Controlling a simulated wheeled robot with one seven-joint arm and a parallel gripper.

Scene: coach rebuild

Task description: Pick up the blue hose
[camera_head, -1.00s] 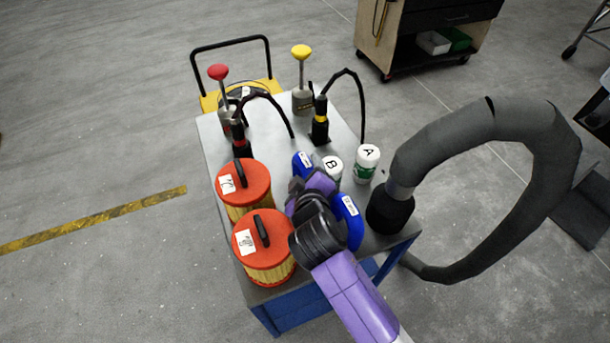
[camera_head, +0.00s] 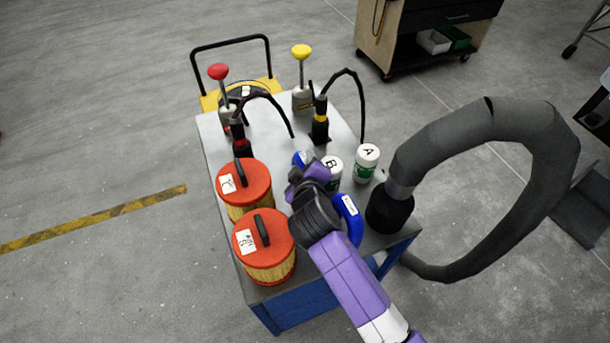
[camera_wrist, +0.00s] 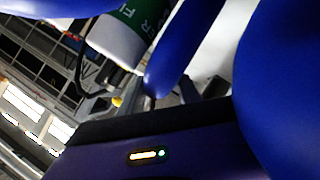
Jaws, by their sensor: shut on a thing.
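The blue hose (camera_head: 352,222) is bent and carries white labels. In the head view it shows on both sides of my gripper (camera_head: 314,172), and its middle is hidden behind the gripper and wrist. My gripper is shut on it, above the right part of the cart top. In the wrist view the blue hose (camera_wrist: 275,90) fills the right side close to the lens, with more blue at the centre and top left. The fingertips are not clearly seen.
Two orange-lidded filters (camera_head: 264,245) stand left of my gripper on the cart (camera_head: 212,135). White bottles B (camera_head: 332,172) and A (camera_head: 367,163) stand close behind. A thick grey hose (camera_head: 480,122) with a black nozzle arches at the right. Pump-like tools (camera_head: 320,120) stand at the back.

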